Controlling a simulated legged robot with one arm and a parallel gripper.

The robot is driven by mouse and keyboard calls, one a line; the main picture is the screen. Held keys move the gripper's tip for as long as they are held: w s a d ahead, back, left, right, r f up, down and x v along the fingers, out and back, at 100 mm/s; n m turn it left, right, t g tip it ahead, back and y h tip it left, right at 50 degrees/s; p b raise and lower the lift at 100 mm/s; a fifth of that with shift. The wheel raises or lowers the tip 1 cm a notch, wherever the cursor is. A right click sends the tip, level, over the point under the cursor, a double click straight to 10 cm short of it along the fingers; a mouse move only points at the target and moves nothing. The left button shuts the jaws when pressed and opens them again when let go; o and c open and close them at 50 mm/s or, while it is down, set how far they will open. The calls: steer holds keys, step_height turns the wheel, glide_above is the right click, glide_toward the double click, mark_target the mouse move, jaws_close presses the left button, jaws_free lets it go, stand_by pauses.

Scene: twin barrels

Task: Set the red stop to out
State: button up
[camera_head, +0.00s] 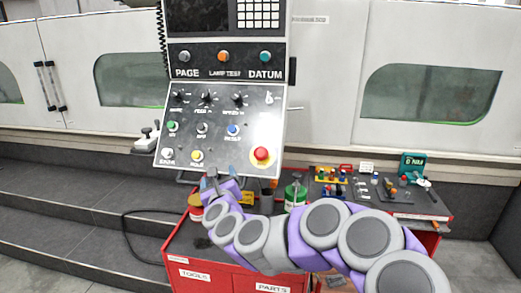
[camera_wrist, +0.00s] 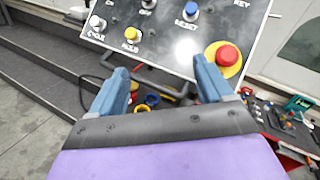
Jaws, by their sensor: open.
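The red stop (camera_head: 261,154) is a red mushroom button on a yellow round base, at the lower right of the grey control panel (camera_head: 222,118). In the wrist view the red stop (camera_wrist: 228,55) shows at the upper right, ahead of and to the right of my right finger. Whether it is pushed in or out I cannot tell. My gripper (camera_head: 218,176) is below the panel's lower edge, left of the red stop. In the wrist view my gripper (camera_wrist: 160,82) has its two blue fingers wide apart with nothing between them.
A yellow button (camera_wrist: 132,33) and a blue button (camera_wrist: 191,10) are on the panel near the stop. A rail runs under the panel. A red cart (camera_head: 215,262) with cans and tools stands below. A tool tray (camera_head: 425,210) is at the right. Steps (camera_head: 70,220) are at the left.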

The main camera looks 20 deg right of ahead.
mark_target(261, 156)
steer(key=d+f+m+g+h+p, duration=0.1)
steer(key=d+f+m+g+h, duration=0.15)
steer(key=d+m+h, duration=0.6)
steer(key=shift+y, duration=0.95)
steer(key=x, duration=1.1)
steer(key=s+d+x, duration=0.1)
steer(key=x, duration=0.4)
steer(key=shift+w+d+p, duration=0.3)
steer(key=shift+p, duration=0.05)
steer(key=shift+w+d+r, duration=0.15)
steer(key=shift+w+d, duration=0.1)
steer(key=shift+w, duration=0.3)
steer(key=shift+c, duration=0.2)
steer(key=c, duration=1.4)
